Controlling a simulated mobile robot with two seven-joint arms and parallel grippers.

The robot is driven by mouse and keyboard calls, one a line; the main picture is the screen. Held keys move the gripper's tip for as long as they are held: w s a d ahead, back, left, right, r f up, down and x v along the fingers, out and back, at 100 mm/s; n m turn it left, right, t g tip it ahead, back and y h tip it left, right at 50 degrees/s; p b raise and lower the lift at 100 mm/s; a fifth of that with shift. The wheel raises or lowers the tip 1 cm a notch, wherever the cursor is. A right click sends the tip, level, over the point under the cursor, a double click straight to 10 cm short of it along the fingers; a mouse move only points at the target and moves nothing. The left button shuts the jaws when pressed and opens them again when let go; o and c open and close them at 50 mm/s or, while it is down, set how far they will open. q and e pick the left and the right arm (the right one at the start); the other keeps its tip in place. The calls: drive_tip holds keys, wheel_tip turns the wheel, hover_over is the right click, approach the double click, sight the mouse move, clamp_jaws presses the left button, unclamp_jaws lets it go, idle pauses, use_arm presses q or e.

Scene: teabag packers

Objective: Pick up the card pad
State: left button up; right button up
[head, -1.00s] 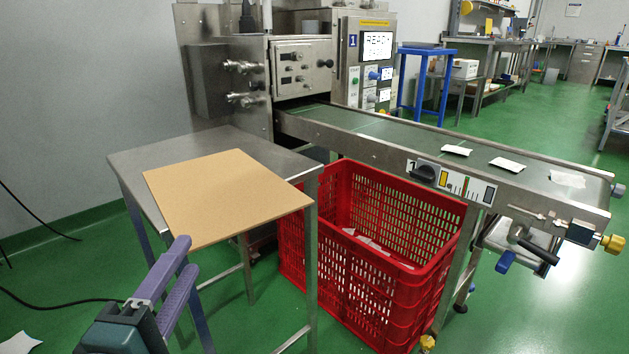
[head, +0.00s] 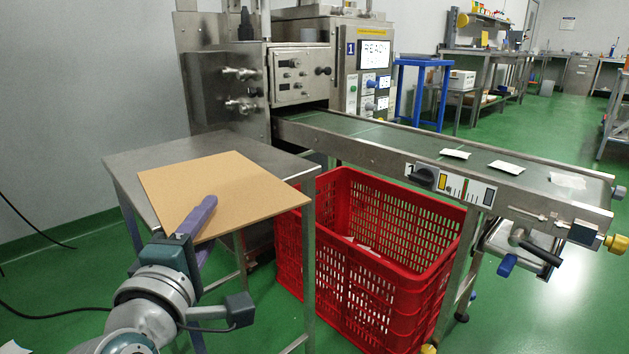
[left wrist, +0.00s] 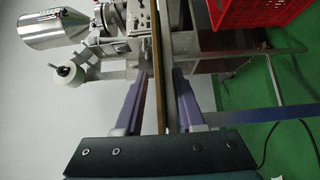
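The card pad is a flat tan square board (head: 220,190) lying on the steel table, its near corner sticking out past the edge. My left gripper (head: 207,224) is at the pad's near edge, one purple finger above the pad and the other below it. In the left wrist view the pad shows edge-on as a thin brown strip (left wrist: 158,50) between the two fingers (left wrist: 160,76), with a gap on each side. The gripper is open and straddles the edge. The lower fingertip is hidden under the pad in the head view. My right gripper is not in view.
The steel table (head: 130,160) stands left of a red crate (head: 410,215) with some white pieces inside. A conveyor (head: 400,140) runs right from the machine (head: 300,70), carrying several white packets. A black cable lies on the green floor at left.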

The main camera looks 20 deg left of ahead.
use_arm(q)
clamp_jaws()
drive_tip(key=shift+r, duration=0.1)
idle(0.5)
